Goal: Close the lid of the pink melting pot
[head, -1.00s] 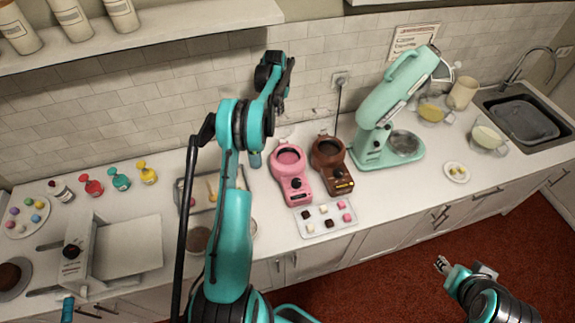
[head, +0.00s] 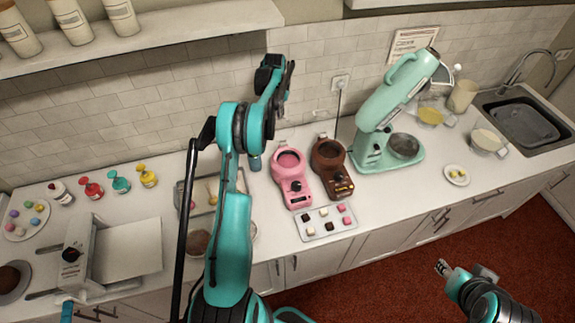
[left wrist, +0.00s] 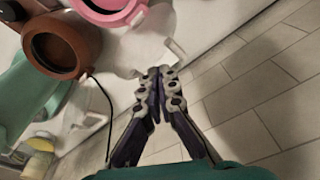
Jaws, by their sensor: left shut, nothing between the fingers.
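The pink melting pot (head: 297,193) stands on the counter with its round bowl facing up and its dial toward the front. Its rim also shows at the top of the left wrist view (left wrist: 128,15). A pale, see-through piece (left wrist: 178,48) beside that rim may be its raised lid; I cannot tell for sure. My left gripper (head: 286,92) is raised behind the pot near the wall. In the left wrist view its fingers (left wrist: 158,75) are together and empty, apart from the pot. My right gripper (head: 441,265) is low in front of the counter; its jaws are too small to judge.
A brown melting pot (head: 330,168) stands close to the right of the pink one. A tray of small cubes (head: 318,233) lies in front. A mint stand mixer (head: 378,135) stands further right. The tiled wall (head: 180,120) limits room behind.

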